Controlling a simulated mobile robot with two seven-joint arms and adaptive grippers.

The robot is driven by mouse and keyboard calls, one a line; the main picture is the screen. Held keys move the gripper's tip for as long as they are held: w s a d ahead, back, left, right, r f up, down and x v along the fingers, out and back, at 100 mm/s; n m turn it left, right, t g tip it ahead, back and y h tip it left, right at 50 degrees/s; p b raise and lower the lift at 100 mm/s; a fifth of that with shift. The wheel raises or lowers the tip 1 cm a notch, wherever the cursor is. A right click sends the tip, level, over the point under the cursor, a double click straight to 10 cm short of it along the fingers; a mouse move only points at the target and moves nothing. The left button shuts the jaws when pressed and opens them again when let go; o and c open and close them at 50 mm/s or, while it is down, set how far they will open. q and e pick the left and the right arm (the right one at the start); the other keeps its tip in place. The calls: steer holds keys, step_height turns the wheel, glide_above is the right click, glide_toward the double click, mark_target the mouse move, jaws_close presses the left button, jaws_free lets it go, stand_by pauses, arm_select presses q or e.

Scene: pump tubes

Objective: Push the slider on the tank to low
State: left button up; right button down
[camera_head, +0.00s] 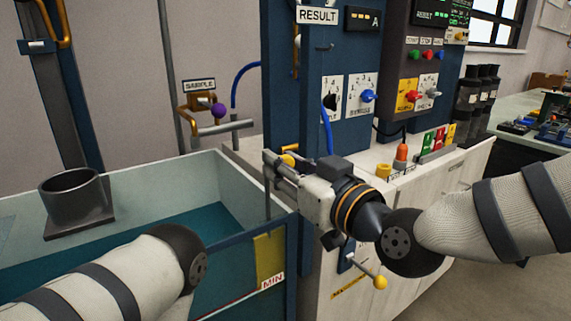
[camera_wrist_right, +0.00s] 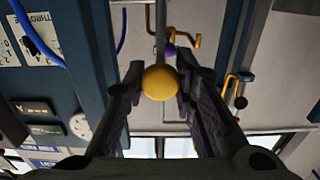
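The tank (camera_head: 215,177) is an open box with pale inner walls on the left of the head view. A yellow plate (camera_head: 268,259) marked MIN is on its near side. My right gripper (camera_head: 277,171) is at the tank's right corner, fingers pointing left. In the right wrist view a yellow ball knob (camera_wrist_right: 160,83) on a thin grey rod (camera_wrist_right: 160,32) sits between its two fingertips (camera_wrist_right: 160,90), which appear to touch it on both sides. The gripper mostly hides this knob in the head view. My left arm reaches over the tank's near side; its gripper is not visible.
A dark cylinder (camera_head: 75,196) stands on the tank's left part. A purple knob (camera_head: 218,110) on pipework is behind the tank. A blue panel with dials (camera_head: 362,96) rises behind my right gripper. A yellow-tipped lever (camera_head: 380,282) sticks out below my right wrist.

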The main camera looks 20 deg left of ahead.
steer(key=b, duration=0.2)
glide_toward(269, 205)
steer(key=x, duration=0.4)
steer(key=shift+w+a, duration=0.25)
arm_select(q)
steer(key=s+f, duration=0.1)
steer(key=s+f+g, duration=0.1)
steer(key=shift+s+f, duration=0.2)
steer(key=shift+f, duration=0.15)
arm_select(e)
steer(key=shift+s+f, duration=0.1)
steer(key=shift+f, duration=0.05)
steer(key=c, duration=1.3)
jaws_free()
steer(key=shift+d, duration=0.15)
steer(key=v, duration=1.1)
steer(key=shift+s+d, duration=0.3)
